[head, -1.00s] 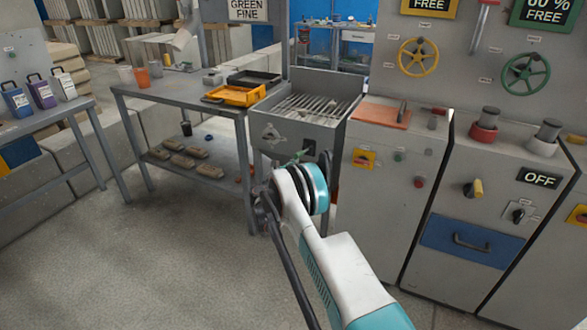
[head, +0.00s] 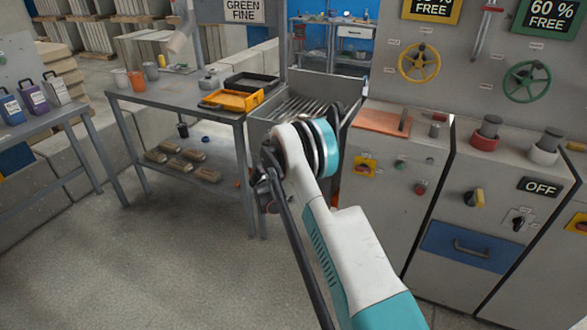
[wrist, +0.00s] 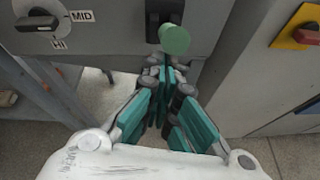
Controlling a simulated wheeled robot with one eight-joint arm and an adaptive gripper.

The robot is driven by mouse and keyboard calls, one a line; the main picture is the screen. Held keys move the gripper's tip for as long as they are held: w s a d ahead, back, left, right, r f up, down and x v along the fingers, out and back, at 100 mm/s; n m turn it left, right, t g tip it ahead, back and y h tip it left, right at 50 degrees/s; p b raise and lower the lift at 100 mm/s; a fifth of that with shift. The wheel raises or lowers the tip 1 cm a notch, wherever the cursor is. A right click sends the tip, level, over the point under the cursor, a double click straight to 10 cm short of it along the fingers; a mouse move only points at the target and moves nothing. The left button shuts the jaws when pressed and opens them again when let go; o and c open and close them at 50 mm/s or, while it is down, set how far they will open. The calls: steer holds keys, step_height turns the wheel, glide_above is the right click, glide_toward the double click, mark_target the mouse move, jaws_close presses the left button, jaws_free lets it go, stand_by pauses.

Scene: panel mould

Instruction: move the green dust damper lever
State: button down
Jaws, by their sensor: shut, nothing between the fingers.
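The green damper lever shows in the wrist view as a round-ended green grip (wrist: 175,40) jutting from a dark slot in the grey cabinet front. My gripper (wrist: 166,75), with teal fingers, is shut and empty just below the green grip in the picture. The fingertips look close to the grip, but I cannot tell whether they touch it. In the head view my arm covers the lever and the gripper.
A black dial (wrist: 38,23) with MID and HI labels is left of the lever. A red switch on a yellow plate (wrist: 301,24) is at right. The slatted grate bench (head: 300,106) stands behind my arm, and a grey table (head: 160,98) is to its left. The floor at left is clear.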

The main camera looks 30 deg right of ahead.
steer(key=shift+f, duration=0.15)
steer(key=s+a, duration=0.6)
steer(key=a, duration=0.3)
steer(key=shift+a+f, duration=0.2)
steer(key=shift+a, duration=0.2)
steer(key=s+a+r+m+y, duration=0.3)
steer(key=s+r+m, duration=0.2)
steer(key=s+r, duration=0.5)
steer(key=s+a+r+m+y, duration=0.25)
steer(key=s+r+m, duration=0.3)
steer(key=r, duration=0.95)
steer(key=s+a+m+y, duration=0.1)
steer(key=s+a+m, duration=0.2)
steer(key=s, duration=0.7)
steer(key=s+a+r+m+y, duration=0.1)
steer(key=s+a+m, duration=0.3)
steer(key=s, duration=0.6)
steer(key=s+a+r+m+y, duration=0.1)
steer(key=s+a+m+y, duration=0.2)
steer(key=s, duration=0.7)
steer(key=shift+a+r+m, duration=0.25)
steer(key=shift+a+m, duration=0.05)
steer(key=shift+m, duration=0.95)
